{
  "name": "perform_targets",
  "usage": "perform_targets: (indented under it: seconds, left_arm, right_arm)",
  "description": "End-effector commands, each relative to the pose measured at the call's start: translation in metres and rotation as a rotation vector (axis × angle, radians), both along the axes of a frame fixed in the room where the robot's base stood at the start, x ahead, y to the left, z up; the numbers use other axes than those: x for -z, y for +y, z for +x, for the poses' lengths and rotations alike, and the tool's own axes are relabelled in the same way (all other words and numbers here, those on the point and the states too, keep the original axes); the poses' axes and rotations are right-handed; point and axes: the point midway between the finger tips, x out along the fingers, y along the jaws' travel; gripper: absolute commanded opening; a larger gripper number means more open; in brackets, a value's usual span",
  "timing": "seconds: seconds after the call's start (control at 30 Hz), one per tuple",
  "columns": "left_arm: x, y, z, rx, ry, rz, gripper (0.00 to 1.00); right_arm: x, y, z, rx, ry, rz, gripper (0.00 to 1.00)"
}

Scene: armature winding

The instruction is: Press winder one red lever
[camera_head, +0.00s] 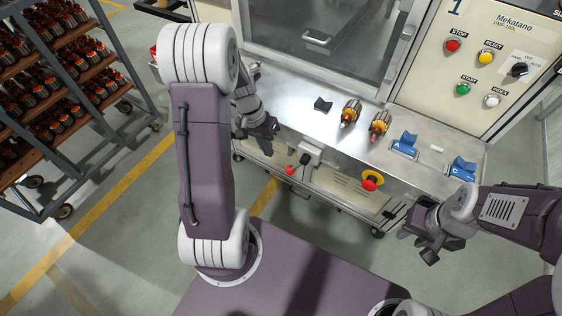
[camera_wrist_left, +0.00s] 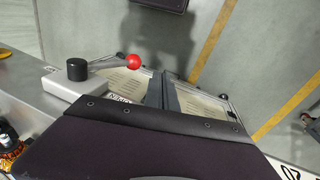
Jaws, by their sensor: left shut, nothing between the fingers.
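The red lever's ball (camera_head: 290,170) sticks out at the front edge of the winder bench, on an arm from a grey housing (camera_head: 311,156). In the left wrist view the red ball (camera_wrist_left: 134,61) sits at the end of a thin arm, beside a black round pivot cap (camera_wrist_left: 77,69). My left gripper (camera_head: 270,143) is shut and empty, above and to the left of the lever in the head view. In the left wrist view its fingers (camera_wrist_left: 166,88) appear apart from the ball. My right gripper (camera_head: 418,244) is at the right front, away from the lever; its jaw state is unclear.
A yellow and red button (camera_head: 371,181) is on the bench front, right of the lever. Armatures (camera_head: 350,112) and blue fixtures (camera_head: 405,146) stand on the benchtop. A control panel (camera_head: 487,65) rises behind. A loaded rack (camera_head: 60,75) stands at left.

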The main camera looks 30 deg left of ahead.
Motion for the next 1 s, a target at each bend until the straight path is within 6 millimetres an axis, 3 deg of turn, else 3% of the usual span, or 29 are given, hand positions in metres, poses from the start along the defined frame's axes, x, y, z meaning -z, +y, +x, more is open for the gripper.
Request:
perform_targets:
  seconds: [0.17, 0.3, 0.43, 1.0]
  left_arm:
    - [0.039, -0.009, 0.0, 0.002, 0.005, -0.001, 0.0]
    - [0.042, -0.032, 0.002, 0.005, 0.002, 0.001, 0.0]
    - [0.046, -0.042, 0.004, 0.002, 0.0, 0.001, 0.0]
    - [0.053, -0.046, 0.004, 0.0, 0.0, -0.022, 0.0]
  right_arm:
    - [0.004, 0.0, 0.0, 0.0, 0.0, 0.0, 0.33]
    - [-0.001, 0.0, 0.0, 0.0, 0.0, 0.0, 0.33]
    - [-0.002, 0.0, 0.0, 0.0, 0.0, 0.0, 0.33]
    - [0.006, 0.0, 0.0, 0.0, 0.0, 0.0, 0.33]
